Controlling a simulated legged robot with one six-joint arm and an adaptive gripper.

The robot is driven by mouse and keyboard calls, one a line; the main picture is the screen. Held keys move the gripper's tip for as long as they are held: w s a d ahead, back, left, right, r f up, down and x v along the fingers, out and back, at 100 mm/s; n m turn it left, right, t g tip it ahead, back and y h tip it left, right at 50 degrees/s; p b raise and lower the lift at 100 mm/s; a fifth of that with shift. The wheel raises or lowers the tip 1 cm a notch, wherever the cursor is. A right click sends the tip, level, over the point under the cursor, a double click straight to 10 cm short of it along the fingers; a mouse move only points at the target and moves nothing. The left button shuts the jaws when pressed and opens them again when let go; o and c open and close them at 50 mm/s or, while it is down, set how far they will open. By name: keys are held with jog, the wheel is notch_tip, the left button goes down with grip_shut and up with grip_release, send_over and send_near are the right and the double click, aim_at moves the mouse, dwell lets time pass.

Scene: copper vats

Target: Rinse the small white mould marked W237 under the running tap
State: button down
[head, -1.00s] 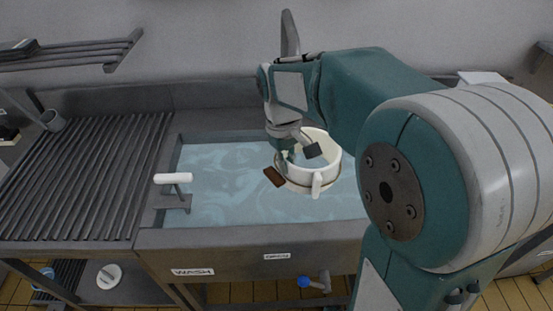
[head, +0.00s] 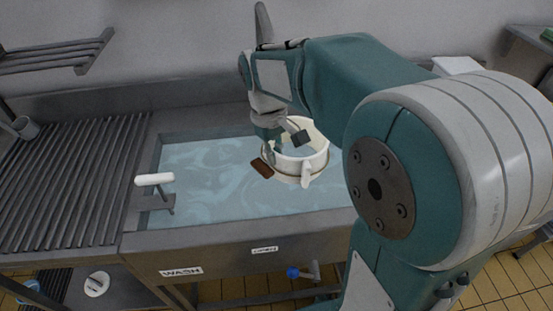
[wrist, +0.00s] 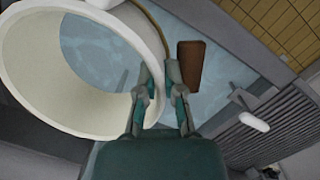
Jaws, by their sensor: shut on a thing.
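A white ring-shaped mould (head: 318,163) with a brown band and a small white handle is held over the sink basin. My gripper (head: 288,143) is shut on its wall at the left side in the head view. In the wrist view the mould (wrist: 28,75) fills the upper left, and bluish water shows through its opening. My gripper (wrist: 163,80) has its fingers at the mould's wall there. A brown piece (wrist: 189,68) sits beside the fingers and also shows in the head view (head: 262,168). The W237 mark cannot be read. No running stream can be made out.
The sink basin (head: 195,190) holds bluish water. A white-handled lever (head: 154,180) stands at its left edge. A ribbed drainboard (head: 70,185) lies to the left. A grey upright (head: 263,25) rises behind my arm. A wash label (head: 181,271) is on the sink front.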

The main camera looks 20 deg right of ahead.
jog(key=w+d+f, duration=0.1)
jog(key=w+f, duration=0.1)
jog(key=w, duration=0.8)
dwell(0.4)
dwell(0.4)
jog(key=s, duration=0.8)
jog(key=shift+a, duration=0.4)
dwell(1.4)
jog(key=s+r, duration=0.4)
jog(key=s, duration=0.1)
jog(key=shift+a, duration=0.2)
dwell(0.3)
dwell(0.5)
